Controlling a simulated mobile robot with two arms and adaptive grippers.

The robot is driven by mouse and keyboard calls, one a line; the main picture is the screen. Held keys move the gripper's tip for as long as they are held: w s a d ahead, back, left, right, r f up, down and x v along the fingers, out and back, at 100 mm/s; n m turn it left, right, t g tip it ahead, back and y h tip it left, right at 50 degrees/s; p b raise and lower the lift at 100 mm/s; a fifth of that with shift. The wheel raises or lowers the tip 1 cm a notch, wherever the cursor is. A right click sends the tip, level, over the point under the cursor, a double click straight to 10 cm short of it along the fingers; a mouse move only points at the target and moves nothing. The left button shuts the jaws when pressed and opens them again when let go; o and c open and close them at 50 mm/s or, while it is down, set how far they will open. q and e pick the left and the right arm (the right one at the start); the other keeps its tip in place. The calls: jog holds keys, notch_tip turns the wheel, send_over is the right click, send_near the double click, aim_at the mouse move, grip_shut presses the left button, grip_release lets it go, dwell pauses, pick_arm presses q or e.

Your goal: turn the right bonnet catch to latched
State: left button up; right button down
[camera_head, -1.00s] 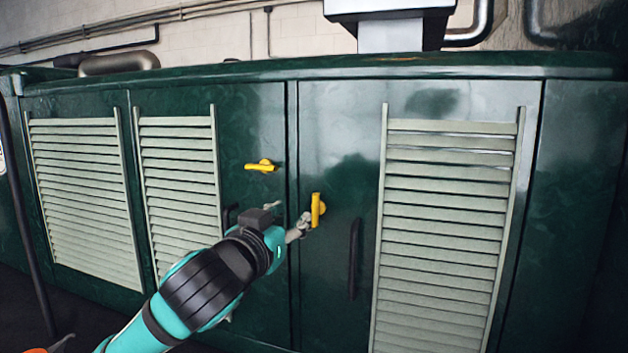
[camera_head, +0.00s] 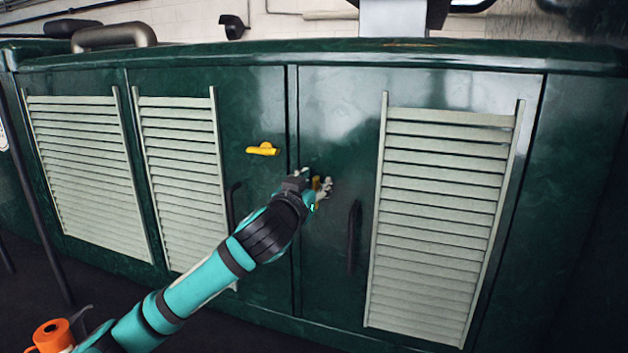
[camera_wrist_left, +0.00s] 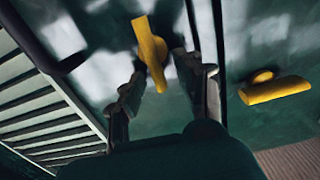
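The right bonnet catch (camera_head: 317,184) is a yellow handle on the right green door, mostly hidden by my gripper in the head view. In the left wrist view the same catch (camera_wrist_left: 150,52) shows as a long yellow bar, nearly upright and slightly tilted. My left gripper (camera_head: 320,187) is at this catch. In the left wrist view its two fingers (camera_wrist_left: 158,85) are apart, one on each side of the bar's end, with gaps visible. The left catch (camera_head: 262,149) lies about level on the neighbouring door; it also shows in the left wrist view (camera_wrist_left: 275,88). My right gripper is out of view.
A dark upright door handle (camera_head: 353,237) is right of and below the gripper, and another (camera_head: 232,205) is left of the door seam. Pale louvre panels (camera_head: 440,220) flank the catches. An orange-topped object (camera_head: 53,336) stands at the lower left.

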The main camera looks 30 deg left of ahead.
aim_at(325, 198)
pick_arm(q)
jog(key=shift+c, duration=0.2)
grip_shut()
jog(key=shift+d+m, duration=0.1)
jog(key=shift+m, duration=0.3)
jog(key=m, duration=0.1)
jog(key=m+p, duration=0.1)
jog(key=shift+d+m, duration=0.35)
jog(key=shift+m, duration=0.05)
jog(key=shift+w+d+f+m+p, duration=0.1)
jog(key=shift+d+f+m+p, duration=0.3)
jog(key=shift+m, duration=1.95)
jog(key=shift+w+d+f+m+p, duration=0.15)
jog(key=shift+f+m+p, duration=0.6)
jog(key=shift+m, duration=1.55)
jog(key=shift+d+f+m+p, duration=0.25)
jog(key=shift+m+p, duration=0.6)
jog(key=shift+m, duration=1.5)
